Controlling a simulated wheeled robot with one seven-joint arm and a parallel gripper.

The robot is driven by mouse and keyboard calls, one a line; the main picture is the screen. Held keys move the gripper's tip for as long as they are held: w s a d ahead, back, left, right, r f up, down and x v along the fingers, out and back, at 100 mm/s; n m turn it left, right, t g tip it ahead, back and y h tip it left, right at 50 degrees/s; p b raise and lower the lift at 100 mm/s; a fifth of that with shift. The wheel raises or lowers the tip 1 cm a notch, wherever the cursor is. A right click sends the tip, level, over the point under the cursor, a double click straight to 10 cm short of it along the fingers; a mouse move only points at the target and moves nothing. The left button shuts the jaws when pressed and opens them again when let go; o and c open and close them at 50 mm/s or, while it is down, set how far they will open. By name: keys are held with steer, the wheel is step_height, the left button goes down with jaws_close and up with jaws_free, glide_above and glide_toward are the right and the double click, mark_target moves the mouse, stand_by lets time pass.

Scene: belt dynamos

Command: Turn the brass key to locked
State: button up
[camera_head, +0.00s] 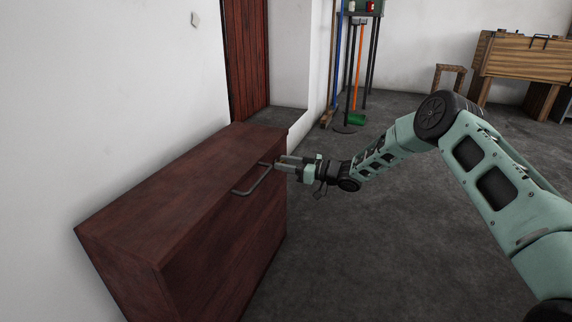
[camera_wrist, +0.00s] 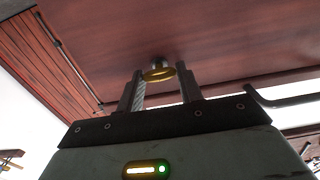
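The brass key (camera_wrist: 158,74) shows in the wrist view as a gold ring on a short dark stem at the face of the dark red-brown wooden cabinet (camera_head: 150,210). Which way the key is turned is hard to tell. My gripper (camera_head: 284,162) is at the cabinet's front, near the upper edge. The key cannot be made out in the head view.
A grey bar handle (camera_head: 254,180) sticks out of the cabinet front close to my gripper; it also shows at the right of the wrist view (camera_wrist: 285,101). A white wall stands behind the cabinet. Brooms (camera_head: 356,65) lean at the back. Grey floor in front is clear.

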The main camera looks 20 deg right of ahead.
steer(key=shift+n, duration=0.3)
steer(key=shift+s+f+n, duration=0.1)
steer(key=shift+f+n, duration=0.05)
steer(key=shift+n, duration=4.15)
steer(key=shift+s+f+n, duration=0.1)
steer(key=shift+f+n, duration=0.05)
steer(key=shift+n, duration=4.15)
steer(key=o, duration=1)
steer(key=shift+r, duration=0.1)
steer(key=p+v, duration=0.6)
steer(key=v, duration=1.1)
